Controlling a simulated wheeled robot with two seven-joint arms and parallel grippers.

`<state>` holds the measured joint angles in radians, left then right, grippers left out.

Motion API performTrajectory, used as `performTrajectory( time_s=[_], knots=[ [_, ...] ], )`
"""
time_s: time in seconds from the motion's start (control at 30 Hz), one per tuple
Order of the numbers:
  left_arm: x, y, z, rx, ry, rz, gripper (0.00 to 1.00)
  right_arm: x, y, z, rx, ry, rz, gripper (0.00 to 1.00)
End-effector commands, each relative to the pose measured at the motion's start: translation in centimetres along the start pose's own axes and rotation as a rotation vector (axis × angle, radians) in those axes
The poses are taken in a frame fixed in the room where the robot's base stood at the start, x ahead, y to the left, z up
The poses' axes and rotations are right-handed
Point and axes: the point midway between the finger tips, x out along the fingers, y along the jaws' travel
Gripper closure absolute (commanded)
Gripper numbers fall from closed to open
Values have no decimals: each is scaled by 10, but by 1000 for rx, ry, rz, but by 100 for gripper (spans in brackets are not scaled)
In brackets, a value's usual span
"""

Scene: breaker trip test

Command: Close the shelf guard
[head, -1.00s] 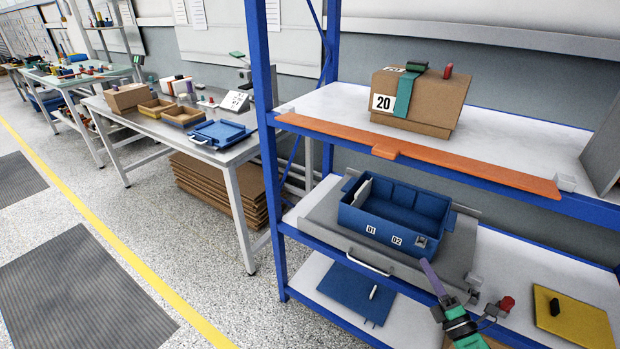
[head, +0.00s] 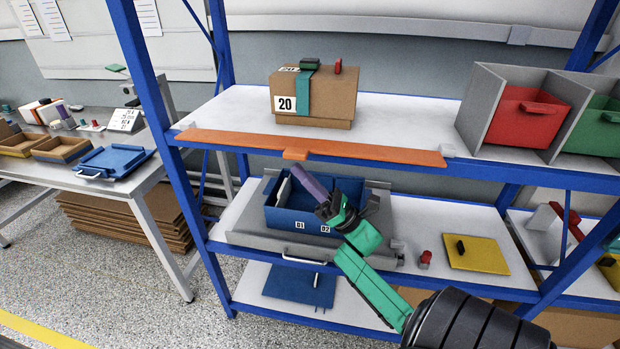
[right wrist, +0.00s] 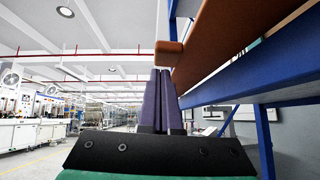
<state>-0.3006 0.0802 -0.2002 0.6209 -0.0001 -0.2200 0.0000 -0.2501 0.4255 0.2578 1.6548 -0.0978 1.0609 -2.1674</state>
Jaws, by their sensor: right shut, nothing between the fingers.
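The orange shelf guard (head: 365,153) is a long bar along the front edge of the upper shelf, with a small tab (head: 295,154) at its front. A grey latch block (head: 447,150) sits at its right end. My right gripper (head: 294,169) is shut and empty, its purple fingers pointing up just below the tab, in front of the blue bin. In the right wrist view the shut fingers (right wrist: 161,73) point up toward the underside of the guard (right wrist: 215,35), close to its tab (right wrist: 168,48). I cannot tell whether they touch. My left gripper is out of view.
A cardboard box marked 20 (head: 335,100) stands on the upper shelf behind the guard. Below, a blue bin (head: 280,218) sits on a grey pull-out tray (head: 250,239). Red and green bins (head: 525,118) stand at upper right. Blue rack posts (head: 165,130) bound the shelf.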

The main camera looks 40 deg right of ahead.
Motion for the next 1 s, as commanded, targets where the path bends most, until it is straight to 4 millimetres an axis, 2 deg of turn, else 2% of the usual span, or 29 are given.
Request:
performTrajectory(
  time_s=[0.07,0.47,1.0],
  knots=[
    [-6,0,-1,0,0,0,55,6,0,6,0,1,1,100],
    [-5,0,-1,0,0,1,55,5,0,6,3,0,-2,100],
    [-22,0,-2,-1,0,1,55,12,1,13,60,-1,-62,100]
  ],
)
